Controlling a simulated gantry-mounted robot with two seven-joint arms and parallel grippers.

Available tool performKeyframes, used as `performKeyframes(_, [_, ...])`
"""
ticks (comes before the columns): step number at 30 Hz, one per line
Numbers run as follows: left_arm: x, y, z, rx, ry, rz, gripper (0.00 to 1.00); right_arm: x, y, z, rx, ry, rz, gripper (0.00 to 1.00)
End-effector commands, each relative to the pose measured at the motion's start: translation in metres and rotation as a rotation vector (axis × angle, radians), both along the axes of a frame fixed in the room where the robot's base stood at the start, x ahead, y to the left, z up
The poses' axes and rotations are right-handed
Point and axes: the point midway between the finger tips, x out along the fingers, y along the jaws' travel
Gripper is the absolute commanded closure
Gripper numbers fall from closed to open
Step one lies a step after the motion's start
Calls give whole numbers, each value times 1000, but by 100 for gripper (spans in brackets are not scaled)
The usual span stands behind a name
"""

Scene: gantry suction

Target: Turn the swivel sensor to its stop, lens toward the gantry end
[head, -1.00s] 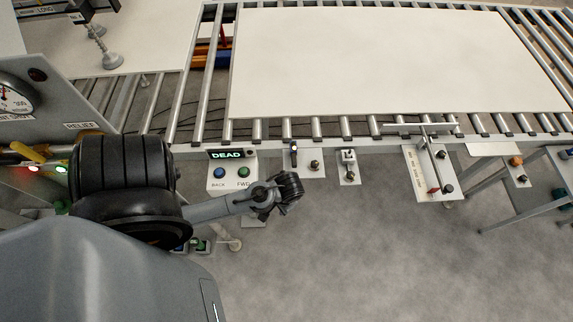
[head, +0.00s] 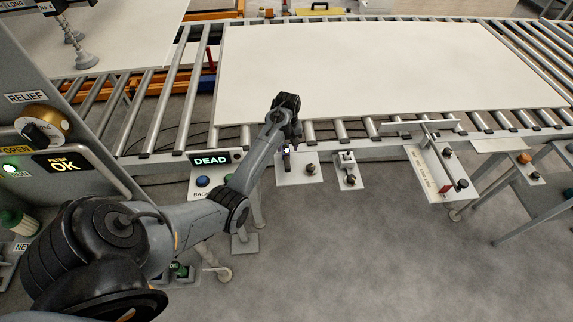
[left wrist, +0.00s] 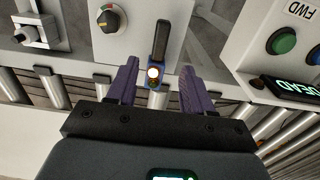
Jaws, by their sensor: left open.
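The swivel sensor (left wrist: 155,82) is a small blue body with a bright round lens and an orange spot below it. A dark bar (left wrist: 161,40) runs from it toward the top of the left wrist view. In the head view the sensor (head: 287,153) is mostly hidden by my gripper, with a small bright spot showing. My left gripper (head: 290,137) is over it at the conveyor's front rail. In the left wrist view its two purple fingers (left wrist: 159,66) are open, one on each side of the sensor, with gaps between. The right gripper is not in view.
A control box with a DEAD display (head: 210,160) stands left of the sensor. A knob (left wrist: 108,18) is on the sensor's plate, and a small bracket (head: 348,170) stands to its right. A large white panel (head: 380,65) lies on the rollers behind.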

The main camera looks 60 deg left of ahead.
Motion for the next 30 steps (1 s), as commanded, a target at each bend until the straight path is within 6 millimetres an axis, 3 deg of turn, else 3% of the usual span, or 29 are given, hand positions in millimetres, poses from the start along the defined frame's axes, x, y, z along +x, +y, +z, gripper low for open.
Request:
performKeyframes(15, [-1, -1, -79, -2, 3, -1, 49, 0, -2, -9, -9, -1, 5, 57])
performKeyframes(21, [-1, -1, -95, 0, 2, -1, 49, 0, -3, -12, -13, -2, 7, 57])
performKeyframes(30, [-1, -1, -99, 0, 1, -1, 49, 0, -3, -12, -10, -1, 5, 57])
